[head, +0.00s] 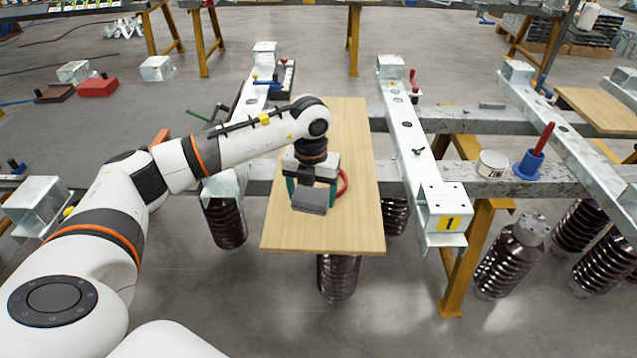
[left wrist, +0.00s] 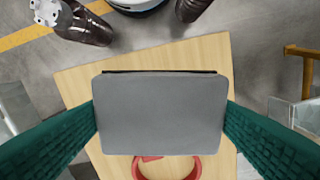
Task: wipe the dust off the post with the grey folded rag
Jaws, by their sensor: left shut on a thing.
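My left gripper (head: 308,190) is shut on the grey folded rag (head: 310,199) and holds it over a wooden board. In the left wrist view the rag (left wrist: 160,112) is flat and square between the two green finger pads. Several dark brown ribbed posts stand below the frames. One post (head: 505,262) with a grey metal top stands at the right, apart from the rag; a similar one (left wrist: 82,24) shows at the upper left of the left wrist view. I cannot tell which post is dusty. My right gripper is not in view.
The board (head: 350,225) lies across the metal beams. A red ring (head: 343,182) lies on it beside the gripper. White beams (head: 415,135) run on either side. A white tub (head: 492,164) and a blue holder with a red handle (head: 530,164) stand on the right beam.

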